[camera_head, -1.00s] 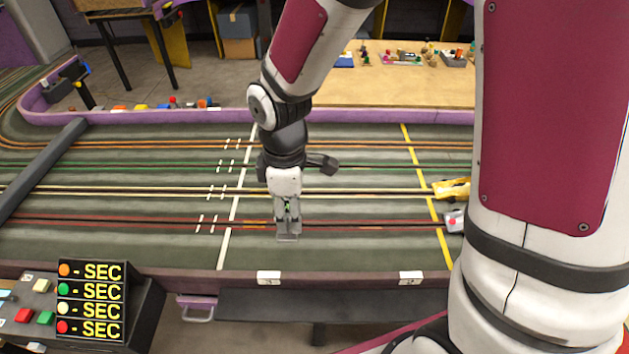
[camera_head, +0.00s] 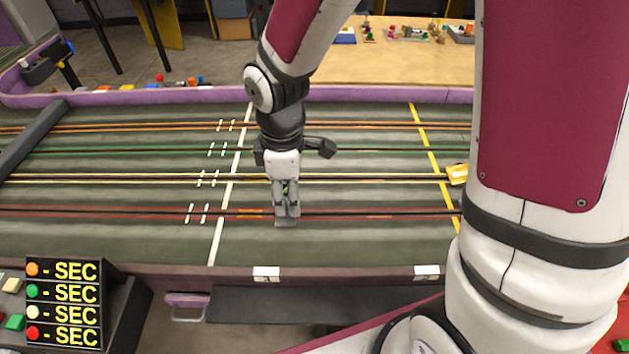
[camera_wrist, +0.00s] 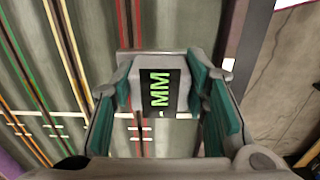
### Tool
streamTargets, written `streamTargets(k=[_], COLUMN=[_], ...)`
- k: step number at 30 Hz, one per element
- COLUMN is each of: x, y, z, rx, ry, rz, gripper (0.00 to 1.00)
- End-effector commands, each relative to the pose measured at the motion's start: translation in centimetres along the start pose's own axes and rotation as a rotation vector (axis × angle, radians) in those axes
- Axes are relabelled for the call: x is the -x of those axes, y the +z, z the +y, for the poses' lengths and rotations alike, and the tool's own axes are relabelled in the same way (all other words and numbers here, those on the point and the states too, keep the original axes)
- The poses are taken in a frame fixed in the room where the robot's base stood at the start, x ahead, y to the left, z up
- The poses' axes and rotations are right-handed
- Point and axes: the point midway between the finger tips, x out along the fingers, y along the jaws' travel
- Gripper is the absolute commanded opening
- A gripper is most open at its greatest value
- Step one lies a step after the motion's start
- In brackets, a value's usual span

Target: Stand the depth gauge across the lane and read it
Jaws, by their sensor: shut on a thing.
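My gripper (camera_head: 286,203) points down over the near side of the track and is shut on the depth gauge (camera_head: 286,222). In the wrist view the grey gauge (camera_wrist: 122,88) sits between the teal finger pads of my gripper (camera_wrist: 160,95). Its black display (camera_wrist: 159,92) shows a dash and "MM" in green, with no digits. The gauge is at the red lane (camera_head: 345,214), right of the white line. I cannot tell whether its foot touches the track or hangs just above it.
A yellow car (camera_head: 457,174) stands by the yellow line, partly behind my arm. A timer box (camera_head: 75,305) with several "- SEC" rows is at the front left. A dark beam (camera_head: 30,140) crosses the track at left. The purple rim (camera_head: 370,95) edges the track.

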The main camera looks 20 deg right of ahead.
Motion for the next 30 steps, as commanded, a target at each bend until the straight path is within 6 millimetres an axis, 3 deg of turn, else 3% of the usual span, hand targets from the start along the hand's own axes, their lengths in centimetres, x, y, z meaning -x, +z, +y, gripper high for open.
streamTargets(k=[1,6,14,30], x=[-1.5,-3.5,-4.2,-5.3], y=[-0.2,-0.5,0.1,5.2], z=[0.7,1.5,3.1,14.5], rx=[0.0,0.0,-0.005,-0.003], ry=[0.0,0.0,0.0,0.001], rz=[0.0,0.0,0.0,0.001], gripper=[0.09,0.09,0.09,0.09])
